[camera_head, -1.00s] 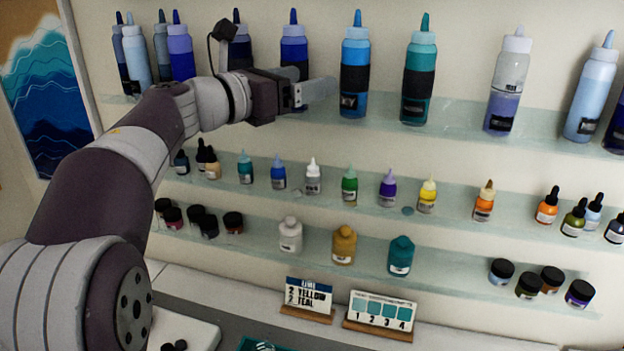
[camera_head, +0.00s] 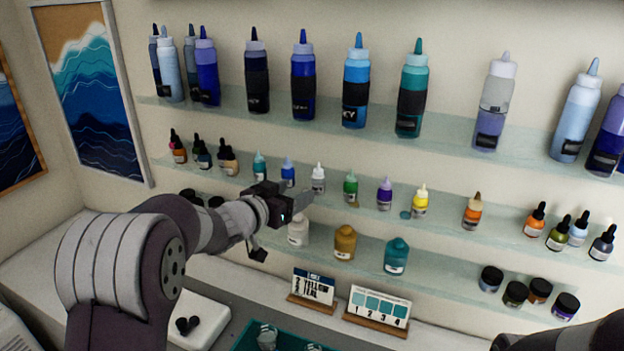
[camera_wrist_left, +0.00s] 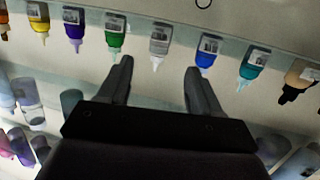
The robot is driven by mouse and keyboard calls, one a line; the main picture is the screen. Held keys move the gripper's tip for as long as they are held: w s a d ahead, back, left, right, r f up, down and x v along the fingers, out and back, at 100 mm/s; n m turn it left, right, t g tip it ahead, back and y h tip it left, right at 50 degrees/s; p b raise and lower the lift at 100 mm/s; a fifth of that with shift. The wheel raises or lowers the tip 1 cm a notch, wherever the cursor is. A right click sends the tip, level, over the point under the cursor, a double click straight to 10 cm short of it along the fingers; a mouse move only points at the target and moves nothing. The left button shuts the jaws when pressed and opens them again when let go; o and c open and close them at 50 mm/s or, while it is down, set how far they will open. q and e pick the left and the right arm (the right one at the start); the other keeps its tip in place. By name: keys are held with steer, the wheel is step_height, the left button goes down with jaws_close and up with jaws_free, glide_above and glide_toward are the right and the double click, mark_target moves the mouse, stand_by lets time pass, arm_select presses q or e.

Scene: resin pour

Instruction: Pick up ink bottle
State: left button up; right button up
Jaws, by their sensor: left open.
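Several small ink bottles with pointed caps stand upright on the middle glass shelf; which one the task means I cannot tell. A white bottle (camera_head: 318,179) stands between a blue bottle (camera_head: 288,172) and a green bottle (camera_head: 350,187). My left gripper (camera_head: 299,204) is in front of this shelf, just below and left of the white bottle. The left wrist view is upside down. There, the open, empty left gripper (camera_wrist_left: 160,68) has its fingers on either side of the white bottle (camera_wrist_left: 160,40) in the picture, apparently short of it. My right gripper is out of view.
The upper shelf (camera_head: 270,107) holds tall squeeze bottles. The lower shelf (camera_head: 440,268) holds squat bottles, including a mustard bottle (camera_head: 345,242) and a teal bottle (camera_head: 396,256), and jars. Two cards, one a label card (camera_head: 313,287), stand on the counter near a teal tray (camera_head: 245,336).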

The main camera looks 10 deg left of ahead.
mark_target(315, 181)
arm_select(q)
steer(key=p+x, duration=0.1)
steer(key=x, duration=0.4)
steer(key=shift+w, duration=0.3)
steer(key=p+x, duration=0.1)
steer(key=x, duration=0.1)
steer(key=p+x, duration=0.2)
steer(key=shift+s+d+r, duration=0.1)
steer(key=shift+d+r, duration=0.05)
steer(key=shift+d, duration=0.05)
steer(key=shift+w+p, duration=0.35)
steer(key=shift+w, duration=0.05)
steer(key=shift+w+f, duration=0.25)
steer(key=shift+f, duration=0.2)
steer(key=shift+d, duration=0.15)
steer(key=c, duration=1)
steer(key=shift+s+r, duration=0.1)
steer(key=shift+c, duration=0.2)
